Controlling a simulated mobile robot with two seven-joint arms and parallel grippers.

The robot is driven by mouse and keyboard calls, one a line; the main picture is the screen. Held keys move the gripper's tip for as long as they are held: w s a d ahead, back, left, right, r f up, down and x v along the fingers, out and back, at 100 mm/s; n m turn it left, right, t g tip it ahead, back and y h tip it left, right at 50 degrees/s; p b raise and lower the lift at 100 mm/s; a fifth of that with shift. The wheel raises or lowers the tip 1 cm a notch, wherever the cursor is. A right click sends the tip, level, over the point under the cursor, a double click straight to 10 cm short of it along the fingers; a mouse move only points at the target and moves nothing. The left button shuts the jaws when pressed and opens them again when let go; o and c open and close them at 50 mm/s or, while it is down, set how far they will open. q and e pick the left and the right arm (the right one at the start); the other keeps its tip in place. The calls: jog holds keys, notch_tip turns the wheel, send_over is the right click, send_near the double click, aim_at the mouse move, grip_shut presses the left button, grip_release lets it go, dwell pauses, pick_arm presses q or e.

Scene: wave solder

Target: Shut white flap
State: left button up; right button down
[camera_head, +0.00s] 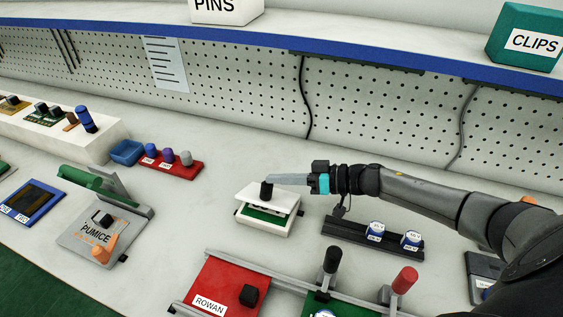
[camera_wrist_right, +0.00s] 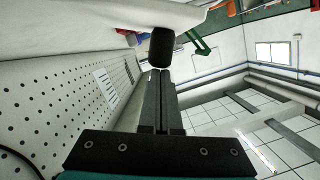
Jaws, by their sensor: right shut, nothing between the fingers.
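The white flap (camera_head: 284,199) is the lid of a small white box (camera_head: 264,228) in the middle of the bench in the head view. It is tilted partly open, with a green inside (camera_head: 264,217) showing beneath it. A black knob (camera_head: 266,192) stands on the flap. My right gripper (camera_head: 270,181) is shut and empty, its fingertips at the knob; I cannot tell whether they touch it. In the right wrist view the knob (camera_wrist_right: 161,47) is just beyond the closed fingertips (camera_wrist_right: 160,74), with the white flap (camera_wrist_right: 95,22) behind it. My left gripper is not in view.
A black rail (camera_head: 340,231) with blue-and-white round parts lies right of the box. A red ROWAN plate (camera_head: 225,283) and upright handles are in front. A grey PUMICE fixture (camera_head: 80,240) and a red rack (camera_head: 180,170) are to the left. A pegboard (camera_head: 240,90) stands behind.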

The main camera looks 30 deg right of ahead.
aim_at(273, 204)
jog(key=shift+s+a+f+n+t+h+p, duration=0.35)
jog(key=shift+s+a+f+n+p, duration=0.4)
jog(key=shift+s+a+n+p, duration=0.3)
jog(key=shift+a+f+n, duration=0.1)
jog(key=shift+f+n, duration=0.1)
jog(key=shift+n, duration=0.15)
jog(key=shift+s+a+f+p, duration=0.25)
jog(key=shift+a+f+p, duration=0.1)
jog(key=shift+f, duration=0.25)
jog(key=shift+r, duration=0.1)
